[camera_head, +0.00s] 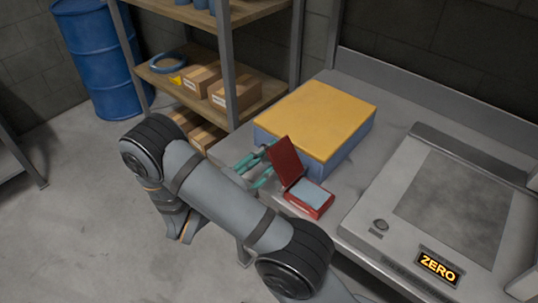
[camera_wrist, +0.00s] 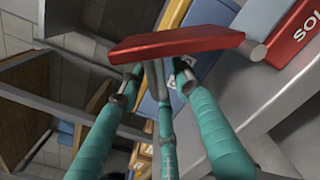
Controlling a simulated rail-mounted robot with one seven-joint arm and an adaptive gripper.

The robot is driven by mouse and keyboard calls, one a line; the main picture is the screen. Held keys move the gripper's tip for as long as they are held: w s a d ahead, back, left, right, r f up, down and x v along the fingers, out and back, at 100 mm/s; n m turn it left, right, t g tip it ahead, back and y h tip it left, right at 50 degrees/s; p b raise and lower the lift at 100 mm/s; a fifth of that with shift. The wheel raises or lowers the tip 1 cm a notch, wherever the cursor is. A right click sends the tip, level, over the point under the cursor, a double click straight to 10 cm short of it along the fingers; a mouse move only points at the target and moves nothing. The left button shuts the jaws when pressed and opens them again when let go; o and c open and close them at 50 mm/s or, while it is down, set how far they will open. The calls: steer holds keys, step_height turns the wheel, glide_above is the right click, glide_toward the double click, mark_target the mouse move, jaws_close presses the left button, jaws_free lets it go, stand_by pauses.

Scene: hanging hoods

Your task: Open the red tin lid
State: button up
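In the wrist view the lid (camera_wrist: 175,45) shows nearly edge-on across the fingertips, and the lettered red base (camera_wrist: 295,35) is at the upper right. My gripper (camera_head: 261,163) has teal fingers, spread apart, just left of the lid. In the wrist view the fingers (camera_wrist: 158,75) reach to the lid; the lid hides their tips. Contact is unclear.
The blue box with a yellow top (camera_head: 318,115) is close behind the lid. A scale marked ZERO (camera_head: 450,195) is on the right of the bench. A shelf (camera_head: 262,100) with cartons stands behind my arm, and a blue barrel (camera_head: 95,55) is at the back left.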

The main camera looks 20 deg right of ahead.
steer(key=shift+c, duration=1.3)
jaws_close()
